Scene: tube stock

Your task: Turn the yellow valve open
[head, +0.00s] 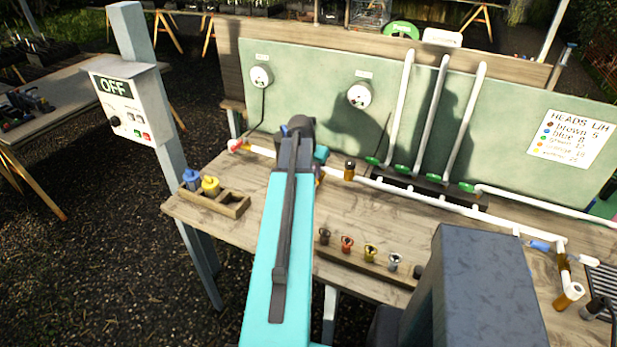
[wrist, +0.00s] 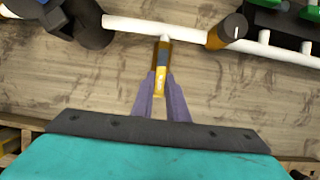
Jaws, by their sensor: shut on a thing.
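In the wrist view, the yellow valve handle (wrist: 160,80) is a narrow yellow lever with a grey part nearer the pipe. It points from the white pipe (wrist: 135,25) straight toward my wrist, across the pipe's line. My gripper (wrist: 161,76) has its two purple fingers on either side of the lever, shut on it. In the head view, my arm hides the yellow handle and the fingertips; the white pipe (head: 400,190) runs along the bench on the right.
An orange-brown fitting with a dark top (wrist: 228,30) stands on the pipe right of the handle. A wooden caddy (head: 228,203) and a rack of small coloured heads (head: 368,263) sit on the bench front. A control box (head: 135,105) reads OFF. Green-handled risers (head: 430,180) stand behind.

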